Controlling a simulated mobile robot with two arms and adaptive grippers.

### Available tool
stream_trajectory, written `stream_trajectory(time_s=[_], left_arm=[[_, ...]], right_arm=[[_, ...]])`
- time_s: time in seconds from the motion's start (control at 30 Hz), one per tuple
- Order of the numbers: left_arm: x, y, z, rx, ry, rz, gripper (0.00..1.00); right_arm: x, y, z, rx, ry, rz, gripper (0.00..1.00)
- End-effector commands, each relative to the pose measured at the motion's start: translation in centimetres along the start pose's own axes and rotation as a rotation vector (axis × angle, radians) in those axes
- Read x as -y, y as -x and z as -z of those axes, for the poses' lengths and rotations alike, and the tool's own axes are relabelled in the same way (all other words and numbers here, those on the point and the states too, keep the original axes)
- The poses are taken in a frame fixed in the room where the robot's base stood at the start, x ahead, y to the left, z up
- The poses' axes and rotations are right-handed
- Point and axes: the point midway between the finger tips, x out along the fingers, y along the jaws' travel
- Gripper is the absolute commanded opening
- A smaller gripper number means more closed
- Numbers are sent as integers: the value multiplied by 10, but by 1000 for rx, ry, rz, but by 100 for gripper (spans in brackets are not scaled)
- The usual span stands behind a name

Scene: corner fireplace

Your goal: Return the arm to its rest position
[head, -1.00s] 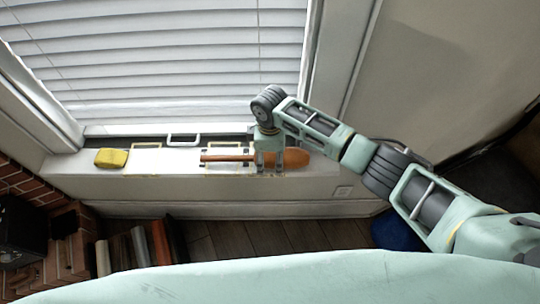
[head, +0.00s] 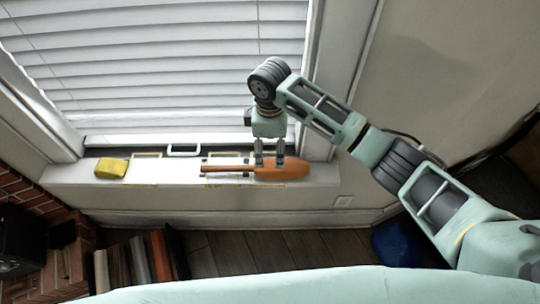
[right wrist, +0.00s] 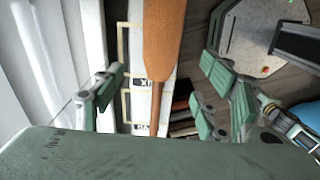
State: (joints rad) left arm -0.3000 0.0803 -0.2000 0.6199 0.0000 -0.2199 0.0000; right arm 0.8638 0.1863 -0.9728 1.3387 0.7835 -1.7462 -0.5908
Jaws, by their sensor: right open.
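My right arm reaches in from the right in the head view, with its elbow bent and its wrist above the window sill (head: 70,174). My right gripper (head: 269,160) is open and empty, its fingers pointing down at a wooden paddle-like utensil (head: 290,169). The utensil lies on the sill with its thin handle to the left. In the right wrist view the open fingers (right wrist: 162,75) are on either side of the utensil (right wrist: 164,40), apart from it in the picture. My left gripper is not in view.
A yellow sponge-like block (head: 111,168) lies on the sill's left part. A white handle-shaped piece (head: 184,149) and pale outlined markings are on the sill. Blinds (head: 170,70) stand behind. Books (head: 140,260) and brickwork (head: 30,200) are at lower left. A blue object (head: 392,243) is on the floor.

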Motion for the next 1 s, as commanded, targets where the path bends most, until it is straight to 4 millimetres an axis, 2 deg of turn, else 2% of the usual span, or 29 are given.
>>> stream_trajectory(time_s=[0.2, 0.33, 0.43, 0.6, 0.73, 0.87, 1.0], left_arm=[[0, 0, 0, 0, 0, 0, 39], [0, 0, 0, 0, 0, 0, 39], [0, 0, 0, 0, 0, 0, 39], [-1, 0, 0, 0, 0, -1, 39], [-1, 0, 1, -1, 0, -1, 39], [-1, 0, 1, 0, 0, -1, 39], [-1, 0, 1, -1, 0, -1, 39]], right_arm=[[0, 12, 0, 0, 1, 1, 67], [2, 12, 0, -2, 0, 2, 67], [12, 4, 5, -24, -10, 7, 67], [60, -23, 23, -142, -104, 20, 67], [98, -37, 24, -251, -264, 16, 67], [130, -46, 5, -326, -468, 3, 67], [160, -50, -35, -360, -712, -30, 67]])
